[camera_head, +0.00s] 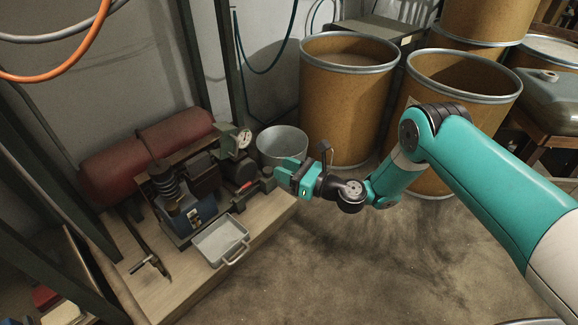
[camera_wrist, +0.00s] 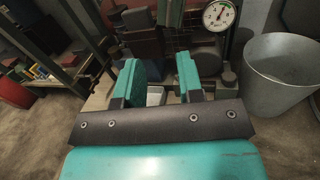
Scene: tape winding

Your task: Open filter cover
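My gripper (camera_head: 281,173) is at the right side of a compressor machine, in front of its dark parts. In the wrist view my gripper (camera_wrist: 160,78) has its two teal fingers apart, with nothing held between them. The gauge also shows in the wrist view (camera_wrist: 218,15). Which part is the filter cover I cannot tell. The fingers hide some of the machine in the wrist view.
A grey metal tray (camera_head: 220,240) with a handle lies on the wooden base (camera_head: 172,290). A metal bucket (camera_head: 283,146) stands just behind my gripper. Large brown drums (camera_head: 343,100) stand at the back. Dark posts frame the machine's left side. The floor at front right is clear.

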